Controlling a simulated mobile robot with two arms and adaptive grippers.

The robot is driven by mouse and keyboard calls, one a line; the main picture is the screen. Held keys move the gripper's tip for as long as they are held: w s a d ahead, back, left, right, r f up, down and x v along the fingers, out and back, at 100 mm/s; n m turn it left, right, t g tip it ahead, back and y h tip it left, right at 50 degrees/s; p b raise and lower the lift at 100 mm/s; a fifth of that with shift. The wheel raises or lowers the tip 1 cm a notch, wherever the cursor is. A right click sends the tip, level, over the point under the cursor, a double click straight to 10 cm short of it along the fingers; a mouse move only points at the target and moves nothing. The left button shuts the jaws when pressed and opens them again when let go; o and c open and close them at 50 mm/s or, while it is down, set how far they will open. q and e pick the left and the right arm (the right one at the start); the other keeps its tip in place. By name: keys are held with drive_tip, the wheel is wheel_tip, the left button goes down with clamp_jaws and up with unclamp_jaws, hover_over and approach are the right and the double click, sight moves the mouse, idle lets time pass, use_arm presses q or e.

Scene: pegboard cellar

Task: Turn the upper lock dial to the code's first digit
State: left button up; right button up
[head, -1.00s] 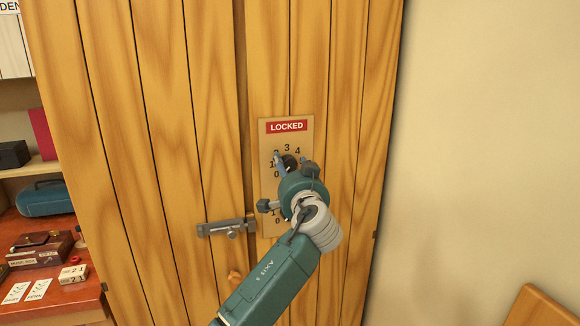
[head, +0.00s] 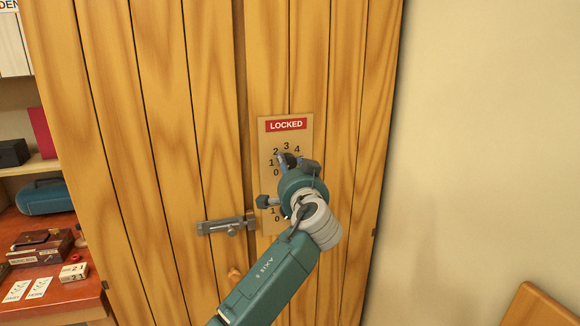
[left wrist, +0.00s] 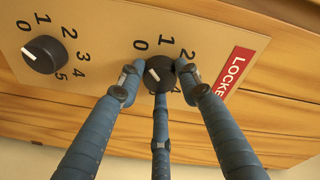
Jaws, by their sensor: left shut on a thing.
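The upper lock dial (head: 289,160) is a dark knob on a tan plate (head: 267,138) under a red LOCKED sign (head: 286,125). In the left wrist view the upper dial (left wrist: 160,80) has a white mark on its upper-left side, roughly toward 0. My left gripper (head: 285,161) is at the upper dial; in the left wrist view its blue fingers (left wrist: 157,76) are shut around the knob, partly hiding it and some digits. The lower dial (left wrist: 44,54) stands free there, its mark toward the left. My right gripper is not in view.
The plate is on a wooden door (head: 190,120) with a grey latch (head: 226,226) beside the plate's lower end. A chair-like wooden piece (head: 540,310) is at lower right.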

use_arm(q)
drive_tip(key=m+p, duration=0.3)
drive_tip(key=m, duration=0.1)
drive_tip(key=shift+r+m+g+p, duration=0.1)
drive_tip(key=shift+m+g+p, duration=0.2)
drive_tip(key=shift+g+p, duration=0.1)
drive_tip(key=m+p, duration=0.3)
drive_tip(key=m, duration=0.1)
drive_tip(key=shift+r+p, duration=0.15)
drive_tip(key=shift+p, duration=0.15)
drive_tip(key=m+y+p, duration=0.1)
drive_tip(key=m+p, duration=0.2)
drive_tip(key=m, duration=0.1)
drive_tip(key=shift+g, duration=0.4)
drive_tip(key=shift+d+m+y+p, duration=0.1)
drive_tip(key=shift+m+y+p, duration=0.3)
drive_tip(key=shift+m+p, duration=0.85)
drive_tip(key=shift+m, duration=0.45)
drive_tip(key=shift+w, duration=0.1)
drive_tip(key=o, duration=1.2)
drive_tip(key=shift+c, duration=0.2)
